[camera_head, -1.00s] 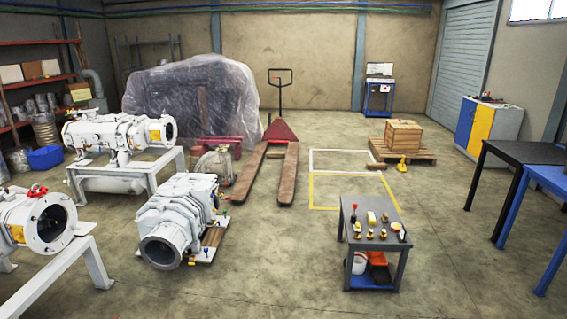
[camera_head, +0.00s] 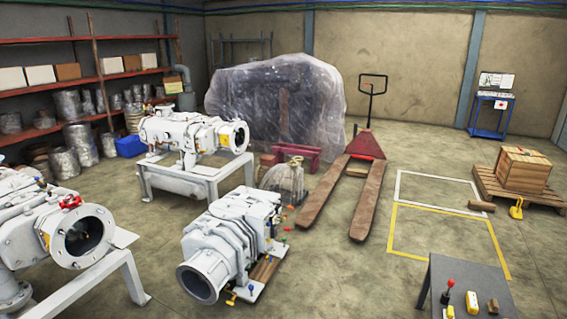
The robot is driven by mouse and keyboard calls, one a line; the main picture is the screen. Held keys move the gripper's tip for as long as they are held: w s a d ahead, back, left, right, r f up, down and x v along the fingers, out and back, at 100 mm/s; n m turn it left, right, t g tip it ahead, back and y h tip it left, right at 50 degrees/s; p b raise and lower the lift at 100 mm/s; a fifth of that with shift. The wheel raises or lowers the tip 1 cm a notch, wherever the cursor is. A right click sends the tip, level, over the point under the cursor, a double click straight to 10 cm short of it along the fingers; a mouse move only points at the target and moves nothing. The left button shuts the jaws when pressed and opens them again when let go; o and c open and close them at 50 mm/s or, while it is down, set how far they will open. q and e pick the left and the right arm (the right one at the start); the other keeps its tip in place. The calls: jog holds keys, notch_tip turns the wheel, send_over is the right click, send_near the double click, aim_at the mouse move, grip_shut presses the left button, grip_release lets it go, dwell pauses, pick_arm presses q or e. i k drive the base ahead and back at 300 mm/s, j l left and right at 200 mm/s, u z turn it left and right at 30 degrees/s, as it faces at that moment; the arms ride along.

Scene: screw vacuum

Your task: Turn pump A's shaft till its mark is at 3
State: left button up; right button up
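Three white pumps show in the head view, and I cannot tell which is pump A. One pump (camera_head: 62,232) stands on a white frame at the left edge, with a red fitting on top and an open round flange facing me. A second pump (camera_head: 190,132) is on a white stand farther back. A third pump (camera_head: 232,240) sits low on a pallet in the middle, its round port towards me. No shaft mark or number is readable at this distance. Neither of my grippers is in view.
A red pallet jack (camera_head: 367,145) stands right of the pumps. A grey table (camera_head: 450,270) with small tools is at the bottom right. A wooden crate (camera_head: 523,169) sits on a pallet at right. Shelves (camera_head: 100,78) line the left wall. Open floor (camera_head: 350,275) lies between the low pump and the table.

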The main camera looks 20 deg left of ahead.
aim_at(76, 232)
jog(key=i+j+u, duration=0.1)
jog(key=i+u, duration=0.2)
jog(key=u, duration=0.15)
jog(key=i+u, duration=0.25)
jog(key=u, duration=0.2)
jog(key=i+l+u, duration=0.15)
jog(key=i+u, duration=0.15)
jog(key=u, duration=0.2)
jog(key=i+l+u, duration=0.25)
jog(key=u, duration=0.2)
jog(key=i+l+u, duration=0.3)
jog(key=i, duration=0.25)
jog(key=i+l+z, duration=0.15)
jog(key=i, duration=0.35)
jog(key=i+l+z, duration=0.2)
jog(key=i, duration=0.3)
jog(key=i+l+z, duration=0.15)
jog(key=i, duration=0.4)
